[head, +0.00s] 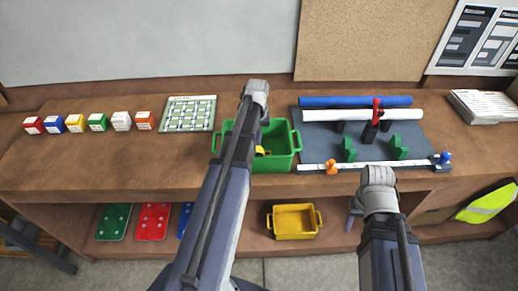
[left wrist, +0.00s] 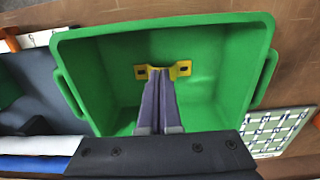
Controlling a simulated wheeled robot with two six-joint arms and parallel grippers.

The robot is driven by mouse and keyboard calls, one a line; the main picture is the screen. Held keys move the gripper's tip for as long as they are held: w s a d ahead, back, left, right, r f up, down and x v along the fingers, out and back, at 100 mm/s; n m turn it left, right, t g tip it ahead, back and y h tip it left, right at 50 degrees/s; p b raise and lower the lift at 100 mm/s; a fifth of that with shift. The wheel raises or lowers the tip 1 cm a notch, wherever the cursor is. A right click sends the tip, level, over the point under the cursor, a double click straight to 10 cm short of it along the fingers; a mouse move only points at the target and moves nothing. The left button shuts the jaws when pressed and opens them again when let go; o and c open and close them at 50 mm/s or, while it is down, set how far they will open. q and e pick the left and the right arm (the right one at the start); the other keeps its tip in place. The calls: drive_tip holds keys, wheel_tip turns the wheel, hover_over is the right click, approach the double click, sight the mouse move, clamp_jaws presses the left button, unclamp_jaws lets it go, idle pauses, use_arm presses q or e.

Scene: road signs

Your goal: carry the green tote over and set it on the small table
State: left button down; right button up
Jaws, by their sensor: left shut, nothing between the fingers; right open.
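The green tote (head: 283,148) stands on the wooden workbench, left of the dark grey board. In the left wrist view the tote (left wrist: 85,75) is seen from above, with a handle on each side. A yellow piece with two dark holes (left wrist: 184,69) is inside it. My left gripper (left wrist: 159,75) is shut and empty, pointing down into the tote over the yellow piece; contact cannot be told. In the head view my left arm covers part of the tote. My right gripper (head: 353,216) is open, in front of the bench edge and mostly hidden by its wrist. I cannot make out the small table.
Several coloured blocks (head: 97,122) and a gridded sheet (head: 190,113) lie left of the tote. The grey board (head: 318,148) holds tubes and clamps. A yellow bin (head: 294,222) and coloured plates (head: 152,221) are on the lower shelf. Papers (head: 485,106) lie at right.

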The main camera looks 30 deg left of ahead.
sight(258, 164)
use_arm(q)
wheel_tip(258, 164, down, 10)
drive_tip(key=b, duration=1)
drive_tip(key=shift+f, duration=0.2)
drive_tip(key=s+d, duration=0.1)
drive_tip(key=s+d+r+p, duration=0.1)
drive_tip(key=s, duration=0.1)
drive_tip(key=shift+s+d, duration=0.1)
drive_tip(key=shift+s, duration=0.2)
drive_tip(key=shift+w, duration=0.1)
